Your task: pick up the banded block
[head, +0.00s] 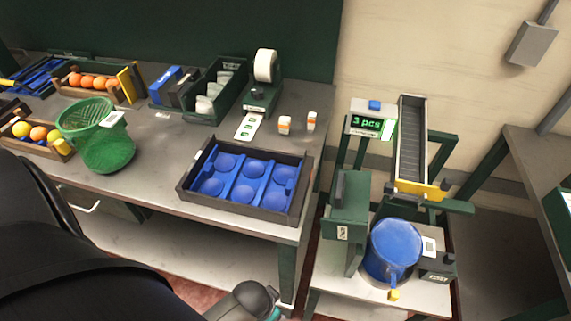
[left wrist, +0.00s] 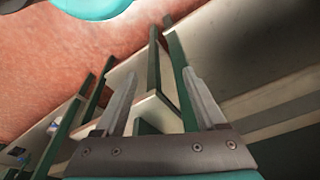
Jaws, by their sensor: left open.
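Two small white-and-orange blocks stand apart on the table at its back right in the head view: the left block (head: 284,125) and the right block (head: 311,120). Both show orange and white areas; at this size I cannot tell which one is the banded block. My left gripper (left wrist: 160,72) is open and empty in the left wrist view, its two grey fingers apart above table legs and floor. No block shows clearly between or near its fingers. A grey and teal part of my arm shows at the bottom of the head view. My right gripper is not in view.
Left of the blocks stand a label dispenser (head: 262,88) and a dark bin (head: 222,86). A blue cupped tray (head: 296,205) lies in front. A green basket (head: 105,150) stands left. A counting machine with a chute (head: 411,150) and blue bucket (head: 392,262) stands right.

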